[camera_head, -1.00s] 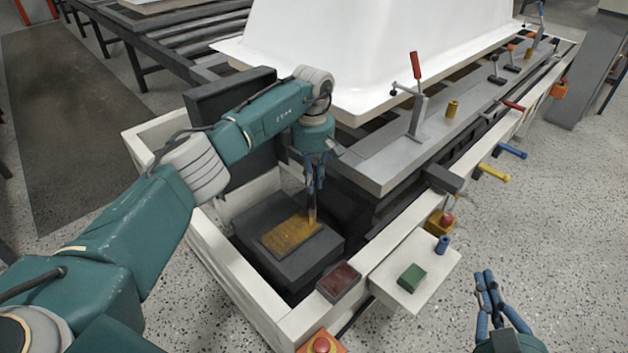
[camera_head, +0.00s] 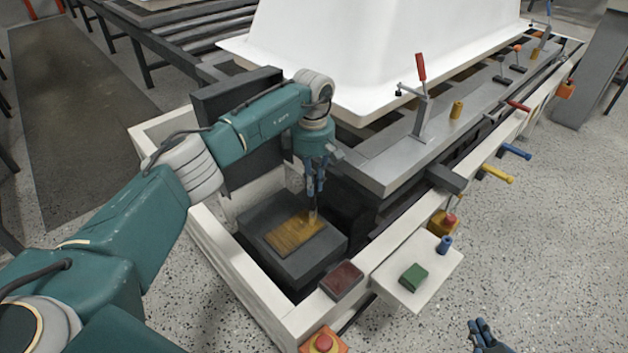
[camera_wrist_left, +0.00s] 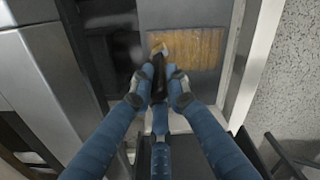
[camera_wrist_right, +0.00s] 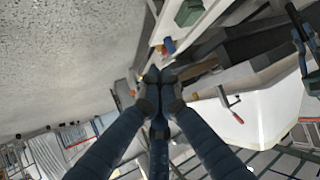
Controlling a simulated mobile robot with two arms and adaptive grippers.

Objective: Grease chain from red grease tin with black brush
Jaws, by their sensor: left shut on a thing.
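The chain appears as a golden-brown ridged strip (camera_head: 295,234) on top of a dark block inside the white frame. My left gripper (camera_head: 315,190) points down over its far right end, shut on the black brush (camera_head: 313,213). In the left wrist view, the brush (camera_wrist_left: 158,72) has a dark handle and a pale tip at the upper left part of the chain (camera_wrist_left: 190,50); touching or just above, I cannot tell. The red grease tin (camera_head: 342,280) sits on the frame's front corner. My right gripper (camera_head: 478,328) is low at the bottom right, its fingertips together and empty in the right wrist view (camera_wrist_right: 158,76).
A white side shelf (camera_head: 432,283) holds a green block (camera_head: 413,277) and a blue cylinder (camera_head: 444,244). A red button box (camera_head: 323,342) is at the front corner. The white tub shell (camera_head: 370,60) and a toggle clamp (camera_head: 421,95) stand behind. Open floor lies right.

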